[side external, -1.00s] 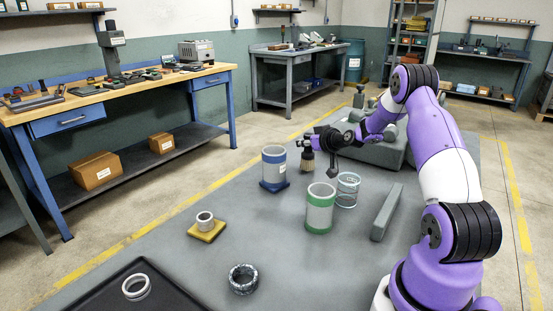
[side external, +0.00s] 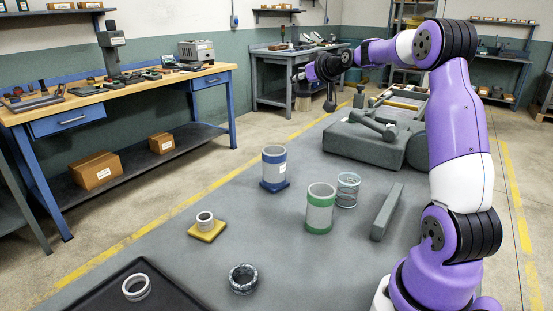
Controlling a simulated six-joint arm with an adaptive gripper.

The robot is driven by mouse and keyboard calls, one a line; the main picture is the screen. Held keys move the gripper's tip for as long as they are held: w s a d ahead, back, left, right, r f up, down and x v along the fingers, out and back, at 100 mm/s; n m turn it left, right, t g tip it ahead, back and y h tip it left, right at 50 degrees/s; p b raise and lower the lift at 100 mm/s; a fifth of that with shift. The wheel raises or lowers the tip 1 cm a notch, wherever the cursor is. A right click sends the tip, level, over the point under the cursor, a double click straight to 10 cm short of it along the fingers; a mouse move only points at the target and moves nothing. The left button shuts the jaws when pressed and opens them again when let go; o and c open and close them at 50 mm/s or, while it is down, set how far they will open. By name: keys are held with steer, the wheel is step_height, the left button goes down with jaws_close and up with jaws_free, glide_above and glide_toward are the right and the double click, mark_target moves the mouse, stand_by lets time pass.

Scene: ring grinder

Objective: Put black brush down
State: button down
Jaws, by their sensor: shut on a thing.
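My gripper (side external: 303,75) is high above the far part of the grey work surface, left of the grey machine block. It is shut on the black brush (side external: 302,89), whose tan lower end hangs downward, clear of the surface. The brush is small here, and the fingers around it are hard to make out. A dark rod with a rounded end (side external: 330,103) hangs from my wrist, right of the brush.
A blue-banded cylinder (side external: 274,165), a green-banded cylinder (side external: 320,208) and a clear wire-like cylinder (side external: 347,190) stand mid-surface. A grey bar (side external: 387,212) lies right. A yellow block with a ring (side external: 206,227), a dark ring (side external: 243,279) and a black tray (side external: 110,290) are nearer. The left-centre surface is clear.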

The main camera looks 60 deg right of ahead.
steer(key=w+a+f+m+g+h, duration=0.1)
steer(key=w+a+m+h, duration=0.1)
steer(key=a, duration=0.5)
steer(key=w+a+f+m+g+h, duration=0.1)
steer(key=a+f, duration=0.1)
steer(key=a, duration=0.5)
steer(key=s+a+r+m+g+h, duration=0.35)
steer(key=s+a, duration=0.55)
steer(key=a, duration=0.3)
steer(key=shift+t, duration=0.35)
steer(key=f, duration=2)
steer(key=shift+s+d+f, duration=0.1)
steer(key=shift+d+f, duration=0.1)
steer(key=c, duration=1.2)
jaws_free()
steer(key=shift+f, duration=0.15)
steer(key=o, duration=0.5)
